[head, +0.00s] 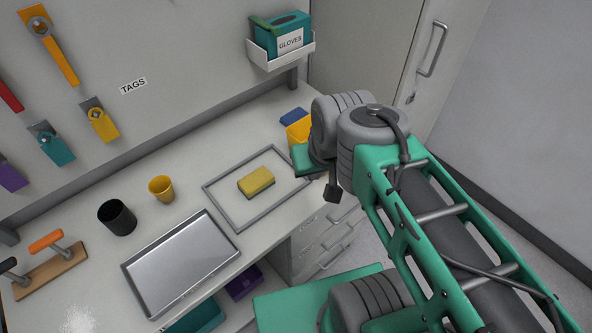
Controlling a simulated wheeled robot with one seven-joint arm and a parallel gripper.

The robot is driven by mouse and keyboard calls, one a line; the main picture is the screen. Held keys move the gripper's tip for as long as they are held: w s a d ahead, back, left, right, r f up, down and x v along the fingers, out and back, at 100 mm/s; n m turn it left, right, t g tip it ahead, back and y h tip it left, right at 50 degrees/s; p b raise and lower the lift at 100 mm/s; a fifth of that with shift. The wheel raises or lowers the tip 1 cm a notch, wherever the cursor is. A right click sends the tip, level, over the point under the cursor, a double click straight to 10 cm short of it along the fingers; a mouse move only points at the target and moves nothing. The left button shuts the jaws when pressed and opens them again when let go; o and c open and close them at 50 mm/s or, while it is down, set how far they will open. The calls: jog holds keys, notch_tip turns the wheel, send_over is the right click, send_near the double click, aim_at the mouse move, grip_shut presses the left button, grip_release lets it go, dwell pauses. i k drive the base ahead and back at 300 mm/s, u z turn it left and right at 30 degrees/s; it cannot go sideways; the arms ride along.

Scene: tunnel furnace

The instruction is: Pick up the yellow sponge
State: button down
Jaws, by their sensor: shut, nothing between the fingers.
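The yellow sponge (256,181) lies flat on the white counter, inside a thin grey rectangular frame (224,205). Nothing covers it. My gripper (333,190) is to the right of the sponge, apart from it, past the frame's right side and near the counter's edge. Only a small dark end of it shows below my wrist, and the rest is hidden by my arm. It is shut and empty.
A metal tray (183,262), a black cup (117,218) and a yellow cup (161,188) stand left of the frame. A glove box (281,37) sits in a wall holder. Yellow (298,130) and blue (293,116) items lie behind my wrist. Drawers (322,242) are below the counter.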

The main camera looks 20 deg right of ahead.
aim_at(259, 180)
jog(key=z, duration=0.1)
jog(key=k, duration=0.4)
jog(key=u, duration=0.45)
jog(key=i, duration=0.5)
jog(key=u, duration=0.35)
jog(key=k, duration=1.1)
jog(key=u, duration=1.35)
jog(key=i, duration=1.25)
jog(key=z, duration=0.3)
